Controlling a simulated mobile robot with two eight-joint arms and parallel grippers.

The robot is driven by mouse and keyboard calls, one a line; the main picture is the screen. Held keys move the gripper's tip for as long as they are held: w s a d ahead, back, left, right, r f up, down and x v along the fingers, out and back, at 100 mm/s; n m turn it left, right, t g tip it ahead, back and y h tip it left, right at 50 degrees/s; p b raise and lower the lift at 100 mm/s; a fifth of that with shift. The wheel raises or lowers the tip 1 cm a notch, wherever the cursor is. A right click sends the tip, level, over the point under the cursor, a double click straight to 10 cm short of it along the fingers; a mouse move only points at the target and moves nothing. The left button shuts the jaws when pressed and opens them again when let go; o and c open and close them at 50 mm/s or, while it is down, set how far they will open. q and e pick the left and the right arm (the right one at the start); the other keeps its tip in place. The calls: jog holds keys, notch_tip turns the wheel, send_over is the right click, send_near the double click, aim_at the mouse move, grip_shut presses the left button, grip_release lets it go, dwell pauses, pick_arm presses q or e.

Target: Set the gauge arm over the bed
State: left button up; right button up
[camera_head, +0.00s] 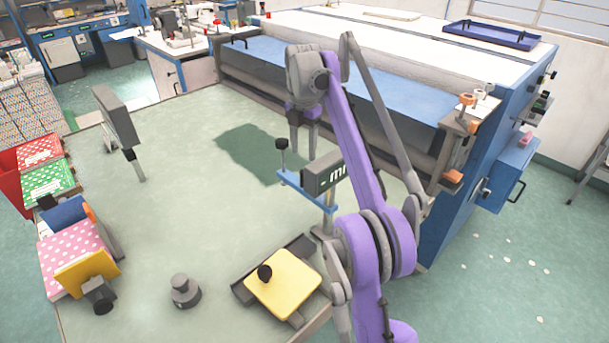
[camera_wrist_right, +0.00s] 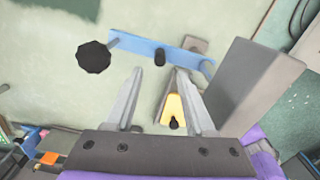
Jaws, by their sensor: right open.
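The gauge arm is a blue bar (camera_head: 304,188) with a black knob (camera_head: 281,144) standing up at its left end. It is next to a dark box with white lettering (camera_head: 325,174), above a metal post. In the right wrist view the blue bar (camera_wrist_right: 140,44), black knob (camera_wrist_right: 93,57) and grey box (camera_wrist_right: 255,84) lie beyond the fingers. I take the yellow plate (camera_head: 284,283) on a dark base to be the bed; it lies in front of the bar. My right gripper (camera_head: 303,150) is open and empty above the bar. My left gripper is not in view.
A grey round weight (camera_head: 184,290) stands on the table (camera_head: 180,230). A grey box on a post (camera_head: 115,115) rises at the left. Red, green and pink dotted pieces line the left edge. A large blue machine (camera_head: 275,57) bounds the back right. The middle left is clear.

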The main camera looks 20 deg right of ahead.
notch_tip(320, 180, down, 9)
jog(key=shift+a+r+b, duration=0.1)
jog(key=shift+r+b, duration=0.1)
jog(key=shift+b, duration=0.2)
jog(key=shift+s+f, duration=0.2)
jog(key=shift+f, duration=0.25)
jog(key=shift+w+f, duration=0.1)
jog(key=shift+f, duration=0.05)
grip_shut()
dwell(0.9)
